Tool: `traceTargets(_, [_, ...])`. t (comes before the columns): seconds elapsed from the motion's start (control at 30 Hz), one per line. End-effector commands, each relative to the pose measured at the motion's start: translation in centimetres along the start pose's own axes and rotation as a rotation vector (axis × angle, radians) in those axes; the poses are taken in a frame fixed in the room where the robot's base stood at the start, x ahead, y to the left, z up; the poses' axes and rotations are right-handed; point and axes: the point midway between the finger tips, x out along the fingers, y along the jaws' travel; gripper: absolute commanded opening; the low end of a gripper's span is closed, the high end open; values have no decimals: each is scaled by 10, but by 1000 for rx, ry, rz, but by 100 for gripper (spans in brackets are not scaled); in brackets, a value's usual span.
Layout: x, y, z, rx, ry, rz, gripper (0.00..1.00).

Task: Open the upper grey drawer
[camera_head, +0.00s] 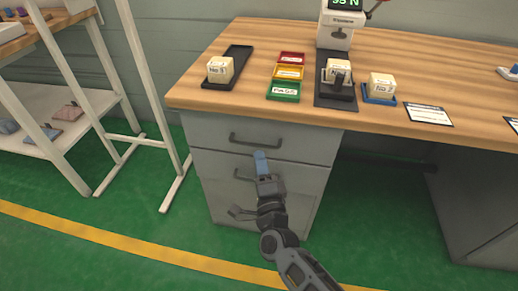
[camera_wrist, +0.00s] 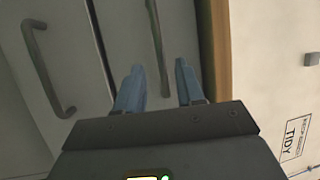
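The upper grey drawer (camera_head: 300,144) is shut under the wooden bench top, with a dark bar handle (camera_head: 255,139) across its front. In the wrist view the picture is turned, and this handle (camera_wrist: 158,45) shows between my two blue fingertips. My gripper (camera_head: 260,157) is in front of the drawers, just below the upper handle in the head view. It is open and empty, with a gap between its fingers (camera_wrist: 158,70). I cannot tell whether the fingers reach around the handle. The lower drawer's handle (camera_wrist: 45,70) is to the left in the wrist view.
The bench top (camera_head: 225,95) overhangs the drawers and carries a black tray (camera_head: 238,60), coloured trays (camera_head: 284,91), a scale (camera_head: 335,38) and pale blocks. A white-framed shelf (camera_head: 100,60) stands at the left. Open floor (camera_head: 385,205) lies under the bench to the right.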

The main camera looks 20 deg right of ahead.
Motion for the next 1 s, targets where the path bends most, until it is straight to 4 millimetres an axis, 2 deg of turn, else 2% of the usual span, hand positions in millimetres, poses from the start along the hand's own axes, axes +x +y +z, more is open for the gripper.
traceTargets(0.1, [21,0,0,0,1,-2,38])
traceTargets(0.3, [44,1,0,0,1,0,38])
traceTargets(0.43, [51,0,0,-1,0,0,38])
traceTargets(0.7, [52,0,0,-1,0,0,38])
traceTargets(1.0, [51,0,0,-2,0,0,9])
